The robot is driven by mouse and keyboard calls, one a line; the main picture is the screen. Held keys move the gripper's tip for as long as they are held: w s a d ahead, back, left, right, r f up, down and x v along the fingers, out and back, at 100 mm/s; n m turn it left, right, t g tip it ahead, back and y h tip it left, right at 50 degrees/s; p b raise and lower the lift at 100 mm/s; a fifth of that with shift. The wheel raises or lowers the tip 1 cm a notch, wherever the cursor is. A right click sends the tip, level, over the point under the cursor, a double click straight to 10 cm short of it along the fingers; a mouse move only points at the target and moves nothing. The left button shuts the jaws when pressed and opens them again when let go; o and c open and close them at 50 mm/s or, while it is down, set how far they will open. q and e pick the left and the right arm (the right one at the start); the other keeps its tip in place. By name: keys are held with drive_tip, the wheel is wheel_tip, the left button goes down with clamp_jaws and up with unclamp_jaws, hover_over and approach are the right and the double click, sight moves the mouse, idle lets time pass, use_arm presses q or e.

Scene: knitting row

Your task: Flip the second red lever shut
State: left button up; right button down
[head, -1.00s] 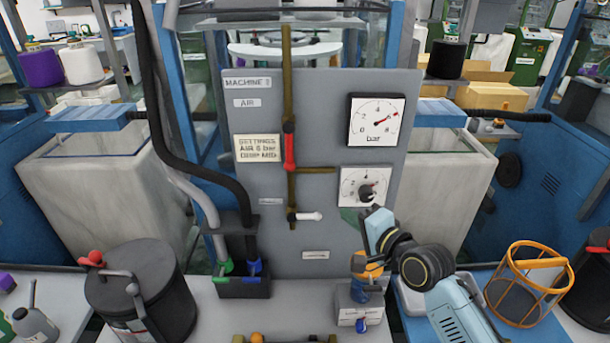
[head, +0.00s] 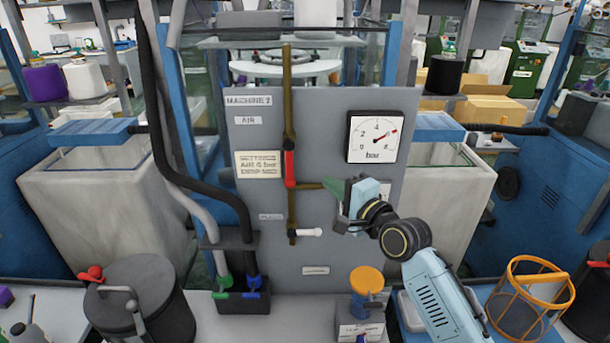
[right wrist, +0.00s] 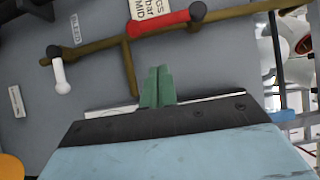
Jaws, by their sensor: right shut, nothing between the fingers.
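The red lever (head: 290,165) is on the brown pipe of the grey machine panel (head: 350,250). It lies in line with the upright pipe, handle hanging down from its dark pivot. It also shows in the right wrist view (right wrist: 160,23), along the pipe. My right gripper (head: 334,188) is shut and empty, to the right of the lever's lower end and apart from it. Its green fingertips (right wrist: 158,88) are pressed together in the wrist view, below the side branch pipe. My left gripper is out of view.
A white lever (head: 310,232) sticks out sideways lower on the pipe. A pressure dial (head: 375,137) is above my right gripper; a lower dial is hidden behind it. An orange-topped fitting (head: 367,280) stands below.

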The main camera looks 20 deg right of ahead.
sight(289, 165)
drive_tip(key=w+a, duration=0.2)
drive_tip(key=w+a+p, duration=0.1)
drive_tip(key=w+a, duration=0.1)
drive_tip(key=w, duration=0.1)
drive_tip(key=shift+w+a, duration=0.2)
drive_tip(key=shift+a, duration=0.15)
drive_tip(key=shift+f, duration=0.15)
drive_tip(key=shift+a+m+b, duration=0.2)
drive_tip(key=shift+m+b, duration=0.2)
